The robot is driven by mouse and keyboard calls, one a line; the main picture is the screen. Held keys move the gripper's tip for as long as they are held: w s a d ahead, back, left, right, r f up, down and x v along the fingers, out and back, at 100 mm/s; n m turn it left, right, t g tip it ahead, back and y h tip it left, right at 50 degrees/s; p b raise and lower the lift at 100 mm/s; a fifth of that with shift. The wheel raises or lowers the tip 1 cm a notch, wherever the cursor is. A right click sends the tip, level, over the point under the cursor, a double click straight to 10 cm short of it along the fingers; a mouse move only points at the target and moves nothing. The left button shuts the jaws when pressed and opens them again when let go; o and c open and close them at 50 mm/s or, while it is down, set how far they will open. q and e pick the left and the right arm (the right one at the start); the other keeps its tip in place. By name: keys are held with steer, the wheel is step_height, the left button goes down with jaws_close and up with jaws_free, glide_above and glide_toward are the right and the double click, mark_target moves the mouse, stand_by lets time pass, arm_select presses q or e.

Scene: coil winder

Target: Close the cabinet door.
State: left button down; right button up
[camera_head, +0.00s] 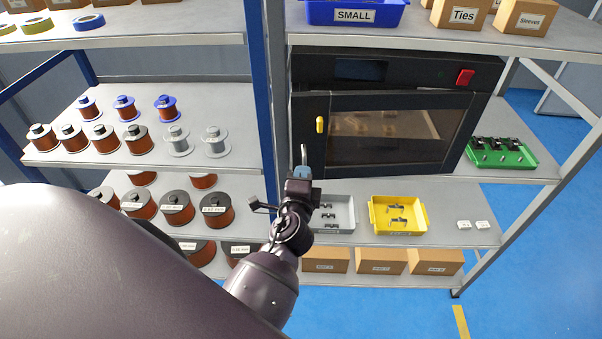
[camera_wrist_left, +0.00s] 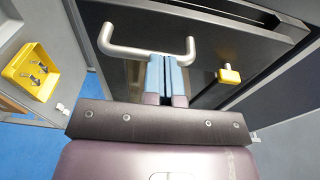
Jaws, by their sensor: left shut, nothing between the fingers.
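The black cabinet (camera_head: 300,80) stands on the middle shelf, and its door (camera_head: 390,100) has a dark window. I cannot tell whether the door sits fully flush. A yellow knob (camera_head: 320,124) is on its left side; it also shows in the left wrist view (camera_wrist_left: 229,76). A grey bar handle (camera_wrist_left: 130,52) shows in the left wrist view. My left gripper (camera_head: 302,172) is shut and empty in front of the cabinet's lower left corner. In the left wrist view its fingertips (camera_wrist_left: 167,58) overlap the handle's bar; contact is unclear. My right gripper is not in view.
A grey tray (camera_head: 345,228) and a yellow tray (camera_head: 372,222) are on the shelf below. A green tray (camera_head: 530,158) stands right of the cabinet. A blue post (camera_head: 262,100) and several wire spools (camera_head: 137,138) are to the left.

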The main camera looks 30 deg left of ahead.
arm_select(q)
steer(key=shift+w, duration=0.15)
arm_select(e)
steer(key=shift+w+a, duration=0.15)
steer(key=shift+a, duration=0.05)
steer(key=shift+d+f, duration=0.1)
